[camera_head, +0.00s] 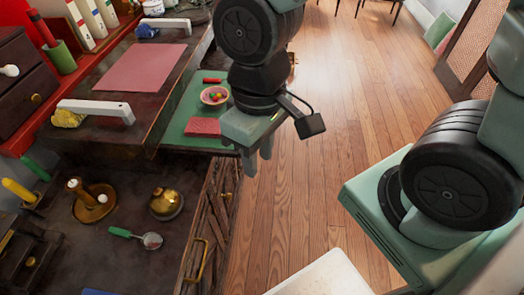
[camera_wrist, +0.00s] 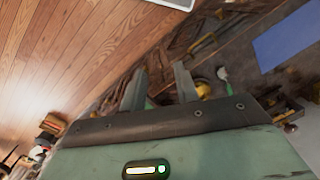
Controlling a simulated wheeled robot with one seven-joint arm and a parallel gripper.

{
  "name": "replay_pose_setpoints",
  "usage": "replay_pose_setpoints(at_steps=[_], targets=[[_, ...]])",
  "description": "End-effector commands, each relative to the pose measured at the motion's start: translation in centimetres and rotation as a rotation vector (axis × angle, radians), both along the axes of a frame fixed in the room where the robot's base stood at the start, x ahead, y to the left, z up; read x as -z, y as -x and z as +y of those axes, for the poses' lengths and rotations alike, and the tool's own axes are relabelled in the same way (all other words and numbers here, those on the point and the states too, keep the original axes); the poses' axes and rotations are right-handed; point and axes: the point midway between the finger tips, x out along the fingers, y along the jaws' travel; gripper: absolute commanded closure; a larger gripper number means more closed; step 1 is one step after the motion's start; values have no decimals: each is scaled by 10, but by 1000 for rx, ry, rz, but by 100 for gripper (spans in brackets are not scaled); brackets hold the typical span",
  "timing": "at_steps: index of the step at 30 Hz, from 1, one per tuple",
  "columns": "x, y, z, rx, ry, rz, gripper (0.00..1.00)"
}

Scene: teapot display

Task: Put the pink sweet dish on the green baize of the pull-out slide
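The pink sweet dish (camera_head: 204,99), holding several coloured sweets, sits upright on the green baize (camera_head: 177,128) of the pull-out slide, towards its right edge. My gripper (camera_head: 257,158) is to the right of and nearer than the dish in the head view, beyond the slide's edge over the floor, and apart from the dish. Its two fingers point down with a gap between them. The wrist view also shows the fingers (camera_wrist: 160,88) apart with nothing between them. The dish cannot be made out in the wrist view.
A red patterned block (camera_head: 203,126) and a small red item (camera_head: 212,80) lie on the baize near the dish. A pink sheet (camera_head: 143,67) lies on the dark desk top to the left. A brass pot (camera_head: 166,204) and a green-handled tool (camera_head: 134,236) are on the lower surface.

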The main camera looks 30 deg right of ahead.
Motion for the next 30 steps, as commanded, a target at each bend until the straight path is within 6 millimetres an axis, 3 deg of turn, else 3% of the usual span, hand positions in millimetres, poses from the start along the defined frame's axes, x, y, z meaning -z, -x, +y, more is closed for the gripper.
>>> replay_pose_setpoints(at_steps=[3, 6, 19, 27, 30], targets=[[-21, 17, 6, -126, -1, -50, 69], [-29, 24, 8, -179, -3, -65, 69], [-37, 27, 9, -197, -5, -70, 69], [-87, 27, 9, -197, -5, -70, 69], [-96, 27, 9, -197, -5, -70, 69]])
